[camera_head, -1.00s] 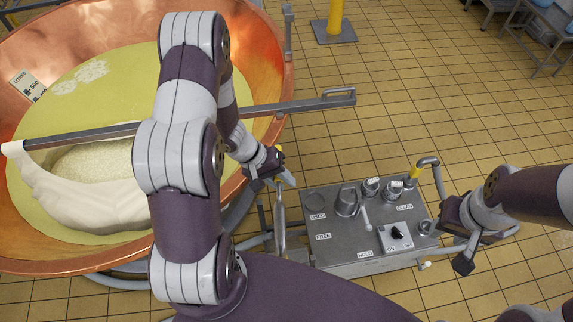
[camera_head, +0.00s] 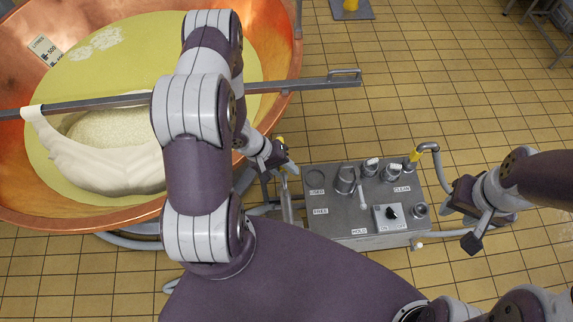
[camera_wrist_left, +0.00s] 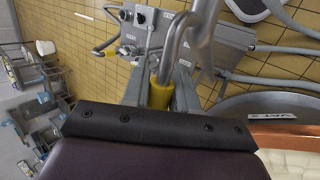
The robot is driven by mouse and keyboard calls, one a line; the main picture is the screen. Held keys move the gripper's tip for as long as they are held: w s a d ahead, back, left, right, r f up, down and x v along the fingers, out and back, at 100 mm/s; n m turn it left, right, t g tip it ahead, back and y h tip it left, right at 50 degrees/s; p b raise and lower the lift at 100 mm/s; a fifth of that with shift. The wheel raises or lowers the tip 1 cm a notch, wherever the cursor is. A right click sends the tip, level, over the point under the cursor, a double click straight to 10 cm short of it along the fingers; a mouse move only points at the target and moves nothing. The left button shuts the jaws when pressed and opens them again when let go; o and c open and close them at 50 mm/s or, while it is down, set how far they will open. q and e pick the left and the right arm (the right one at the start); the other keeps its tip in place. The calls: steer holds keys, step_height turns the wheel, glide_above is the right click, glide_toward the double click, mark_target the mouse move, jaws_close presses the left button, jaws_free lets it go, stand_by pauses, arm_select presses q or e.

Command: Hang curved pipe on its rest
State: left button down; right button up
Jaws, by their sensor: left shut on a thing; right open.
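My left gripper (camera_head: 283,165) is shut on a grey curved pipe (camera_head: 287,206) with a yellow grip, just left of the steel control panel (camera_head: 332,229). In the left wrist view the pipe's yellow grip (camera_wrist_left: 160,95) sits between the jaws, and its grey bent part (camera_wrist_left: 172,45) rises close to the camera. The pipe's lower end is hard to make out in the head view. My right gripper (camera_head: 464,213) is open and empty beside the panel's right side. I cannot tell which part is the pipe's rest.
A copper vat (camera_head: 268,30) with a bar (camera_head: 300,86) across it and a white cloth (camera_head: 105,165) stands at the left. Tiled floor (camera_head: 450,80) is clear behind the panel.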

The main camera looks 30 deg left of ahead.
arm_select(q)
steer(key=w+a+f+b, duration=0.1)
steer(key=f+b, duration=0.5)
steer(key=w+a+f+b, duration=0.1)
steer(key=w+f+b, duration=0.1)
steer(key=f+b, duration=0.5)
steer(key=w+a+f+b, duration=0.1)
steer(key=f+b, duration=0.5)
steer(key=f, duration=0.1)
steer(key=shift+w+f+b, duration=0.15)
steer(key=shift+w+b, duration=0.1)
steer(key=shift+b, duration=0.05)
steer(key=shift+w+a+f+b, duration=0.1)
steer(key=shift+w+f+b, duration=0.15)
steer(key=shift+f+b, duration=0.65)
